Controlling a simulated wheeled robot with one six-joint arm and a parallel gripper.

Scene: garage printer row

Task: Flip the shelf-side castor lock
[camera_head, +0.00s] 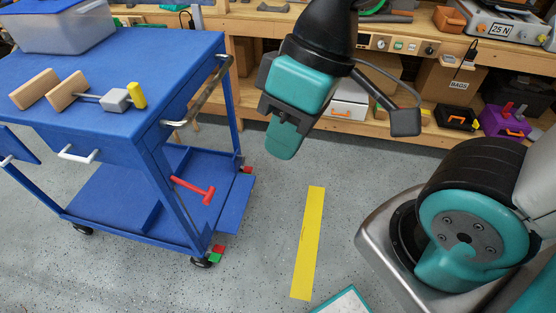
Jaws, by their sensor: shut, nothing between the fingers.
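A blue cart (130,72) stands at the left. Its shelf-side castor is mostly hidden behind the cart's lower tray; a small red lock tab (247,170) shows at that corner. The cart's near castor (203,262) has a lock with red and green parts (217,253). I cannot tell the exact lever position of either lock. My gripper (281,152) is teal and dark grey, shut and empty, pointing down over the floor. In the picture it is to the right of and above the red shelf-side tab, apart from the cart.
A wooden workbench (255,50) with a lower shelf runs along the back, holding boxes and a purple case (505,121). A yellow floor strip (308,240) lies on open floor right of the cart.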

